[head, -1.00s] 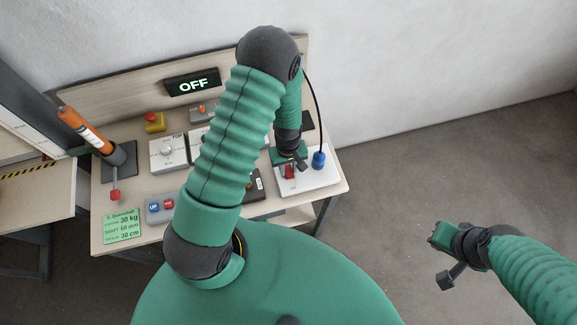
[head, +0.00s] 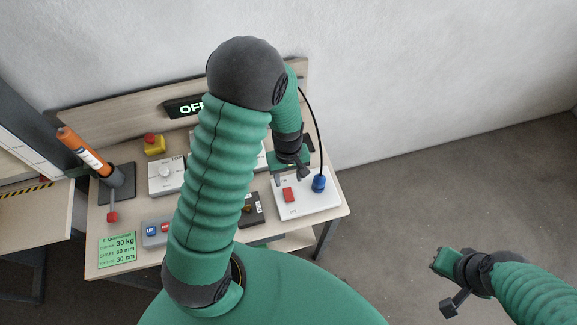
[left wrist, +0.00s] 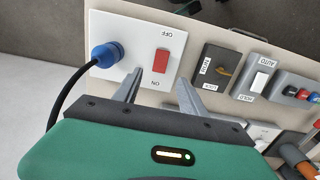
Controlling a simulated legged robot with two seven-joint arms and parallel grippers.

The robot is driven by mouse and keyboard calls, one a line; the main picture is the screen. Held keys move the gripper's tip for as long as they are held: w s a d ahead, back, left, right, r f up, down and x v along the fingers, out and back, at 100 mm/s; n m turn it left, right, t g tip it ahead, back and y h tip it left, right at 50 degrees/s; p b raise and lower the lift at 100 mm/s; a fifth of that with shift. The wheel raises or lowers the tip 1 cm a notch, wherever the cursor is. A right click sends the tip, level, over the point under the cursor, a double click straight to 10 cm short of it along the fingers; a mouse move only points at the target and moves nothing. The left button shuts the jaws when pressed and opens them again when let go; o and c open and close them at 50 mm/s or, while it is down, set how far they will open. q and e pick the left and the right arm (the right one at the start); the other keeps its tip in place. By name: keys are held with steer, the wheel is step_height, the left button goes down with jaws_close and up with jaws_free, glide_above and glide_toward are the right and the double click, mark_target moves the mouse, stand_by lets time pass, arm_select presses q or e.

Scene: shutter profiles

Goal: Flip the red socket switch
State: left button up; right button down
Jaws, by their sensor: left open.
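The red socket switch (head: 289,194) is a red rocker on a white socket plate (head: 318,205) at the right end of the table. In the left wrist view the red switch (left wrist: 161,60) lies between the OFF and NO-looking marks, just beyond my fingertips. A blue plug (head: 319,183) with a black cable sits in the plate beside the switch. My left gripper (head: 291,173) is open and empty, above and behind the switch; its two fingers (left wrist: 160,85) show apart in the left wrist view. My right gripper (head: 442,282) is away at the right over the floor; its jaw state is unclear.
A black rotary switch box (head: 251,209), a blue and red button box (head: 157,232) and a yellow box with red button (head: 154,144) stand on the table. An orange lever (head: 82,149) rises at the left. A display (head: 184,107) is partly hidden by my arm.

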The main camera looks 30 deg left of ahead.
arm_select(q)
step_height(320, 180, up, 8)
steer(key=shift+f, duration=0.15)
steer(key=shift+w+a+b, duration=0.1)
steer(key=shift+b, duration=0.2)
steer(key=s+d+f+m+t+b, duration=0.2)
steer(key=s+d+f+m+b, duration=0.3)
steer(key=m+b, duration=0.4)
steer(key=shift+s+d+f+m+t+b, duration=0.35)
steer(key=shift+s+d+f+m+t, duration=0.05)
steer(key=shift+s+d, duration=0.1)
steer(key=shift+w, duration=0.2)
steer(key=shift+w+a+f, duration=0.1)
steer(key=shift+a, duration=0.1)
